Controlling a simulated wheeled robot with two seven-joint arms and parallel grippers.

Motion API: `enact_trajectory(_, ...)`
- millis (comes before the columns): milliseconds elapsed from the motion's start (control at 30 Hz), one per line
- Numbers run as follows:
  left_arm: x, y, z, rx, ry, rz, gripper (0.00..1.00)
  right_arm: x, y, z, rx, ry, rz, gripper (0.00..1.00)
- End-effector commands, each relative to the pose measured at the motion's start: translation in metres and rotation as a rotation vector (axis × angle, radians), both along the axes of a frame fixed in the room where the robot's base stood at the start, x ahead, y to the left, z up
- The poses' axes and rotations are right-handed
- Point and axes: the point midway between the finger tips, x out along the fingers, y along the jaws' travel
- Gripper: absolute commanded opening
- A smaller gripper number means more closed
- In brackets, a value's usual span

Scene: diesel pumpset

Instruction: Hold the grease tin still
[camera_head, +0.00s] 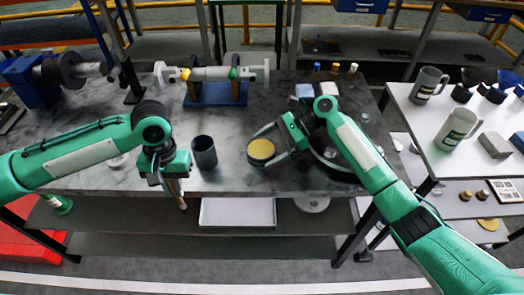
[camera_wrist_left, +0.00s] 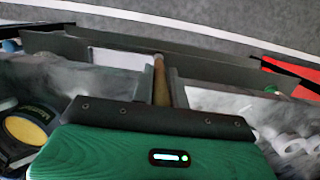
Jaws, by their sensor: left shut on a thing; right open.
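The grease tin (camera_head: 261,150), round with a yellow-tan top, stands near the front edge of the grey workbench (camera_head: 230,122). It also shows at the lower left of the left wrist view (camera_wrist_left: 25,130). My right gripper (camera_head: 263,149) is open, its fingers spread on either side of the tin; whether they touch it I cannot tell. My left gripper (camera_head: 174,180) is shut on a thin brown stick-like tool (camera_wrist_left: 160,82), which points down near the bench's front edge. The tool's far end is not clear.
A dark cup (camera_head: 204,152) stands between my left gripper and the tin. A shaft assembly on a blue stand (camera_head: 215,94) is behind. A white side table (camera_head: 455,165) with mugs stands at right. A white tray (camera_head: 238,212) lies on the shelf below.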

Motion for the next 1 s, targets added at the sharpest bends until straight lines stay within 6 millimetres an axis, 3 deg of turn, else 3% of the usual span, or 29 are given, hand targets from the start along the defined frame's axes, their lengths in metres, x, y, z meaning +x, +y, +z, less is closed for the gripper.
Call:
enact_trajectory(500,-0.0003,0.0,0.0068,0.0,0.001,0.0,0.0,-0.0035,0.0112,-0.0075,0.0,0.0,0.0,0.93)
enact_trajectory(700,-0.0003,0.0,0.0068,0.0,0.001,0.0,0.0,-0.0034,0.011,-0.0075,0.0,0.0,0.0,0.58)
enact_trajectory(733,-0.0003,0.0,0.0068,0.0,0.001,0.0,0.0,-0.0034,0.011,-0.0075,0.0,0.0,0.0,0.58)
enact_trajectory(767,-0.0002,0.0,0.0068,0.0,0.001,0.0,0.0,-0.0034,0.011,-0.0075,0.0,0.0,0.0,0.8)
enact_trajectory(800,-0.0002,0.0,0.0068,0.0,0.001,0.0,0.0,-0.0034,0.0109,-0.0074,0.0,0.0,0.0,0.88)
enact_trajectory(1000,-0.0003,0.0,0.0068,0.0,0.001,0.0,0.0,-0.0035,0.0109,-0.0074,0.0,0.0,0.0,0.9)
